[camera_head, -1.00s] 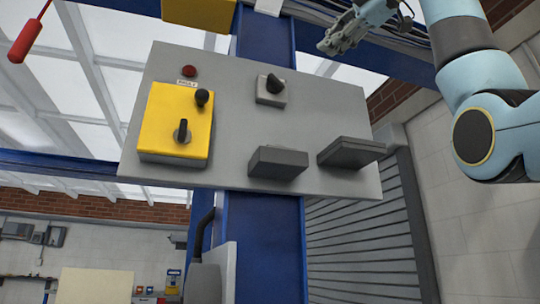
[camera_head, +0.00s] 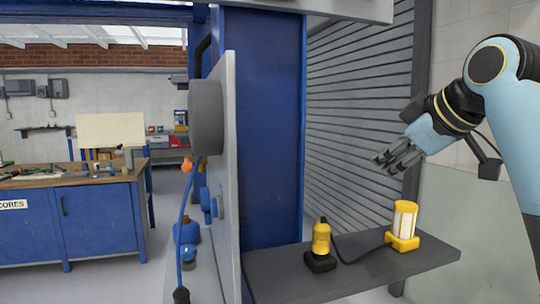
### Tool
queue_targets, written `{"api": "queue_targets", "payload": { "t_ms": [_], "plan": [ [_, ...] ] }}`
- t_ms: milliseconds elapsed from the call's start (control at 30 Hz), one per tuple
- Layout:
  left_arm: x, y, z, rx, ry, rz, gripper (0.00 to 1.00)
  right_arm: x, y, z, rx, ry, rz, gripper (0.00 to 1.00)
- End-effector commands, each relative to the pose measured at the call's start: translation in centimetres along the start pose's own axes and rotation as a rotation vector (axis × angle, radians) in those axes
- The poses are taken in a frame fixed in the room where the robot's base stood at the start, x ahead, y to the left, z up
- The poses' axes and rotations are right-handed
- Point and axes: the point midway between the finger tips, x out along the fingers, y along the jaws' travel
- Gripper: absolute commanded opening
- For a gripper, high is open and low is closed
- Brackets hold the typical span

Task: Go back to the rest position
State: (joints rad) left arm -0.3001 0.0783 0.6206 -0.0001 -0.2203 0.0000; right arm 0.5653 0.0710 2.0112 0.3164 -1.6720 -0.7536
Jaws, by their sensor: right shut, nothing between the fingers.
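My right arm comes in from the right edge, its light blue links bent at a black joint. My right gripper (camera_head: 396,160) is shut and empty, its dark grey fingers pointing down and to the left. It hangs in the air above the grey shelf, clear of the things on it. My left gripper is not in view.
A grey shelf (camera_head: 290,283) carries a yellow-and-black plug-like piece (camera_head: 321,243) and a yellow lamp-like piece (camera_head: 403,225), joined by a black cable. A blue column (camera_head: 262,140) stands in the middle. A blue workbench (camera_head: 100,219) stands at the left.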

Motion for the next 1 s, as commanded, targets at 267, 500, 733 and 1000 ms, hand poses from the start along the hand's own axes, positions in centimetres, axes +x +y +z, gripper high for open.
{"api": "queue_targets", "payload": {
  "t_ms": [267,500,733,1000],
  "plan": [
    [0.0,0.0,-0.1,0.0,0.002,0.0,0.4,0.0,-14.6,18.5,0.382,-0.312,-0.038,0.0],
    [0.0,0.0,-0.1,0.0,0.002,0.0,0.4,-4.6,-22.7,27.0,0.581,-0.498,-0.014,0.0],
    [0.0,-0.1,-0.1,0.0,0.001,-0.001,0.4,-9.0,-27.3,31.4,0.692,-0.616,0.016,0.0],
    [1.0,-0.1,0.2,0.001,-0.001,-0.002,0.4,-7.2,-30.7,36.5,0.747,-0.688,0.029,0.0]
  ]
}}
